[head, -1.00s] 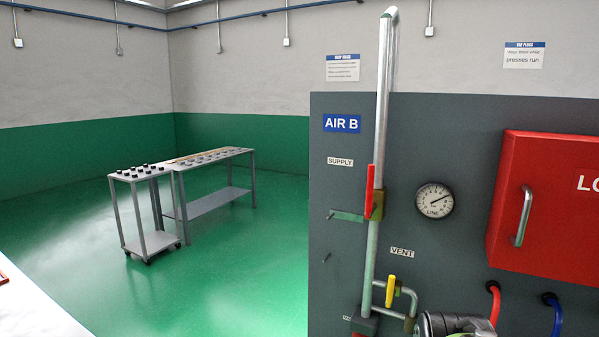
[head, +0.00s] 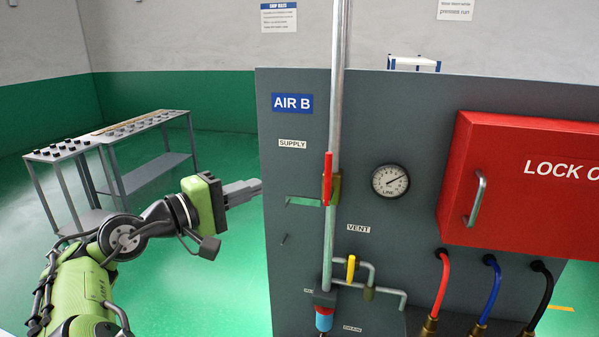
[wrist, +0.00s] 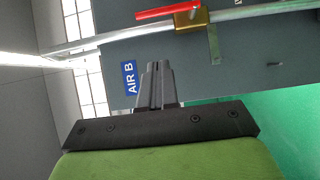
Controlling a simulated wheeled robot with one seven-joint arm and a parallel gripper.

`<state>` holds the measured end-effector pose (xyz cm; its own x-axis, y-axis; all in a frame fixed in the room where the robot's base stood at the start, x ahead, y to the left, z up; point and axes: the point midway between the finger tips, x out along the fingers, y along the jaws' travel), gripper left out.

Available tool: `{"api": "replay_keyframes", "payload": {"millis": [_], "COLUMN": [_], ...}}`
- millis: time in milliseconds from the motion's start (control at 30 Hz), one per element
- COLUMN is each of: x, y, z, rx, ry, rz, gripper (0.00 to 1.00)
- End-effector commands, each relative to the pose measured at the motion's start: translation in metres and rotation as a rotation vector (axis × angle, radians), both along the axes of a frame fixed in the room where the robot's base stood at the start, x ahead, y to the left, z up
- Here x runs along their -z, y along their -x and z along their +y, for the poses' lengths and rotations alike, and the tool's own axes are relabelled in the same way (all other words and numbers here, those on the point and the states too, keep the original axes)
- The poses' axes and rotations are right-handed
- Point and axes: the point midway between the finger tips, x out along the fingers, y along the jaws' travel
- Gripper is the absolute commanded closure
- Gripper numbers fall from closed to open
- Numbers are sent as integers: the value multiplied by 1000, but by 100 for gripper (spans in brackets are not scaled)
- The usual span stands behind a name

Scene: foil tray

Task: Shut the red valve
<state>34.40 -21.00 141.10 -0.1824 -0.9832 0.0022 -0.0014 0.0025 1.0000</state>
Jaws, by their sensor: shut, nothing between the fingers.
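The red valve handle (head: 328,178) stands upright, in line with the vertical supply pipe (head: 338,100), on a brass-coloured valve body (head: 333,188) beside the SUPPLY label (head: 292,143). In the wrist view the red handle (wrist: 168,11) lies along the pipe near the top edge, on the brass body (wrist: 190,19). My gripper (head: 260,187) is to the left of the valve, at about its height in the picture, and apart from it. Its fingers (wrist: 157,72) are shut and empty. A green bracket (head: 303,201) sits left of the valve body.
A yellow vent handle (head: 351,268) is below on a branch pipe. A gauge (head: 390,181) and a red lockout box (head: 530,180) are to the right. Coloured hoses (head: 443,290) hang below the box. A small peg (head: 284,238) sticks out at lower left of the panel.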

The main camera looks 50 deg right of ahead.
Motion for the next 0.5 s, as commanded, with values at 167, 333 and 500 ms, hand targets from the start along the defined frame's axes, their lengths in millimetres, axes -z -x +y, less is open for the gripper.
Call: {"api": "replay_keyframes", "payload": {"millis": [167, 333, 500], "x": [1, 2, 2], "y": [3, 10, 17], "z": [-13, -48, -85], "rx": [3, 5, 5], "ry": [-2, -4, -4], "rz": [0, -1, -1], "gripper": [100, 100, 100]}}
